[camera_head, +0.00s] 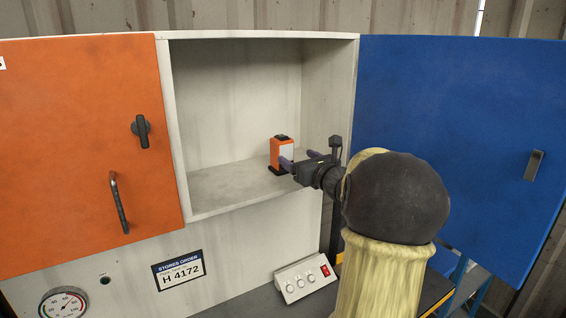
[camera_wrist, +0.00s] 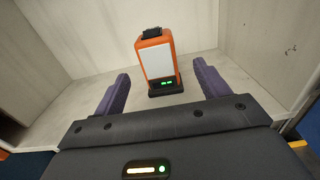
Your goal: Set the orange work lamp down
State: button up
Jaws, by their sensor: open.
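The orange work lamp (camera_head: 282,153) stands upright on the shelf floor inside the open cabinet, near its right side. In the wrist view the lamp (camera_wrist: 157,62) shows a white front panel, a black base with small green lights and a black top. My gripper (camera_head: 285,165) reaches in from the right in front of the lamp. In the wrist view my gripper (camera_wrist: 156,88) has its two purple fingers spread wide, with the lamp ahead between and beyond them. No finger appears to touch the lamp.
The cabinet (camera_head: 225,185) has an orange door (camera_head: 80,150) at left and an open blue door (camera_head: 450,130) at right. The shelf left of the lamp is empty. Below are a label (camera_head: 178,270), a gauge (camera_head: 62,304) and a switch box (camera_head: 305,280).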

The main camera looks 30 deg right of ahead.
jog(key=s, duration=0.1)
jog(key=s+a+b, duration=0.1)
jog(key=s, duration=0.1)
jog(key=shift+s, duration=0.15)
jog(key=shift+w, duration=0.25)
jog(key=shift+w, duration=0.1)
